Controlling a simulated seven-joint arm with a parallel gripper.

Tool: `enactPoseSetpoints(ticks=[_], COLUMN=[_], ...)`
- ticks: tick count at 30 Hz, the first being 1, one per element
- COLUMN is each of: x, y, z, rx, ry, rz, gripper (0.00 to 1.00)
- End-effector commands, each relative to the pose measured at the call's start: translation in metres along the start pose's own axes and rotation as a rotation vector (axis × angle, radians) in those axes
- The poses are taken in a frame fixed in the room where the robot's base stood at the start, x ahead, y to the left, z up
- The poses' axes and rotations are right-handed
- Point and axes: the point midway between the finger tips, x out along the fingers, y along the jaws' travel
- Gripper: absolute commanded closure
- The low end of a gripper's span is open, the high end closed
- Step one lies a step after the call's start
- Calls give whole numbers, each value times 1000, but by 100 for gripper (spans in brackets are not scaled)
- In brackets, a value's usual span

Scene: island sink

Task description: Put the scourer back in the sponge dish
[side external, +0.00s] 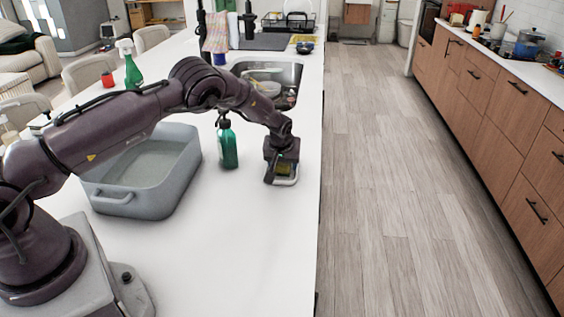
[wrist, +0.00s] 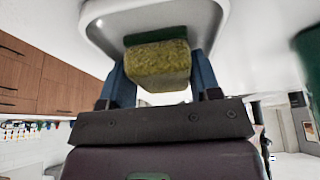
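The scourer (wrist: 158,64), yellow-green with a dark green layer, sits between the two blue fingers of my gripper (wrist: 160,80) in the wrist view. The fingers press against its two sides. In the side external view my gripper (side external: 282,162) points down near the counter's right edge, with a bit of yellow scourer (side external: 284,169) showing under it. The pale sponge dish (side external: 285,181) lies directly below; its rim (wrist: 97,22) frames the scourer in the wrist view. I cannot tell whether the scourer touches the dish floor.
A green soap bottle (side external: 228,146) stands left of my gripper. A large grey basin (side external: 135,203) is further left. The sink (side external: 270,83) lies behind, holding dishes. A green spray bottle (side external: 131,68) stands at the back left. The counter's front middle is clear.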

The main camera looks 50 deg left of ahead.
Motion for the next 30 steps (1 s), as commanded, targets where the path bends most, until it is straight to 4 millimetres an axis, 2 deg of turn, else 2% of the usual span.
enactPoseSetpoints(ticks=[1,6,11,24,30], x=[5,6,-4,-96,-119], y=[-5,-7,-7,-3,-3], z=[5,6,4,0,0], rx=[0,0,-1,0,0], ry=[-13,-18,-19,-10,-10], rz=[-13,-17,-18,-10,-10], gripper=[39,39,39,39,39])
